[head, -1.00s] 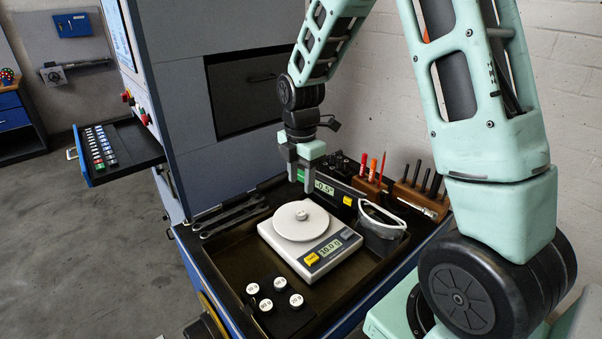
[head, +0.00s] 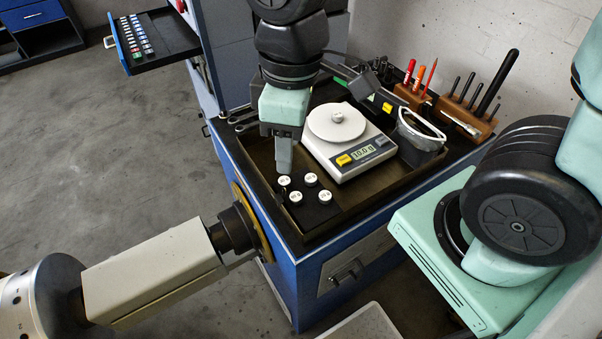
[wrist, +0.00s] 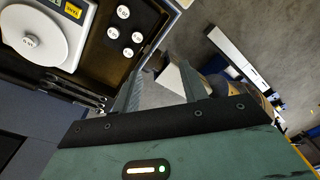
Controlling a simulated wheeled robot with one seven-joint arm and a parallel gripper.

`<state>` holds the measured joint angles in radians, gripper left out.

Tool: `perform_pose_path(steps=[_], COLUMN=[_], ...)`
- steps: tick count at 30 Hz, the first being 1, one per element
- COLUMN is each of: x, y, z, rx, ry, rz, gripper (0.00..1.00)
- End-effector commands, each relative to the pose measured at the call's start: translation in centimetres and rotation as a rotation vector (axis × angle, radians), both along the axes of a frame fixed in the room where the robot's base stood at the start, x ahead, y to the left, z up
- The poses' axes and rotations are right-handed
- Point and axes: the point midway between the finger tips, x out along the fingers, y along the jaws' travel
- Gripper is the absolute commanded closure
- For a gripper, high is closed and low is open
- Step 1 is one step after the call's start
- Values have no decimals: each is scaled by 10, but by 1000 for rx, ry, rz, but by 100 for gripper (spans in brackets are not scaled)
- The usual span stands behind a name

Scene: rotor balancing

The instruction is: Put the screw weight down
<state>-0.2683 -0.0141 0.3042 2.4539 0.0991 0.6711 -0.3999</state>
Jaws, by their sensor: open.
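One small white-topped screw weight (head: 337,116) sits on the round pan of the digital scale (head: 362,164), whose display appears to read 10.0 g. Several similar weights (head: 311,179) stand on a dark pad (head: 318,212) in front of the scale. My gripper (head: 284,165) points down at the left side of the tray, close to the pad's back left weight in the picture; the height gap is unclear. In the wrist view my gripper (wrist: 162,88) is open with nothing between its fingers. The pad weights (wrist: 124,36) and the scale (wrist: 48,45) lie left of the fingers there.
Wrenches (wrist: 75,90) lie beside the scale. Safety glasses (head: 420,132), an angle gauge (head: 375,98) and wooden tool holders (head: 465,118) fill the back right. A shaft with a flange (head: 235,226) stands left of the blue cabinet (head: 325,265).

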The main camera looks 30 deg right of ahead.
Motion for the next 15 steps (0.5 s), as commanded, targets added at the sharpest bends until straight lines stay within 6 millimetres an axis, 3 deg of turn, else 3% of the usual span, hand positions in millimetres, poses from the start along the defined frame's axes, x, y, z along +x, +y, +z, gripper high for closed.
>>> perform_pose_path(steps=[1,3,6,15], x=[-20,-40,-57,-66], y=[8,13,17,18], z=[0,-1,-2,-3], rx=[-3,-6,-10,-12], ry=[2,7,9,12], rz=[-41,-110,-178,-220], gripper=[57,57,57,57])
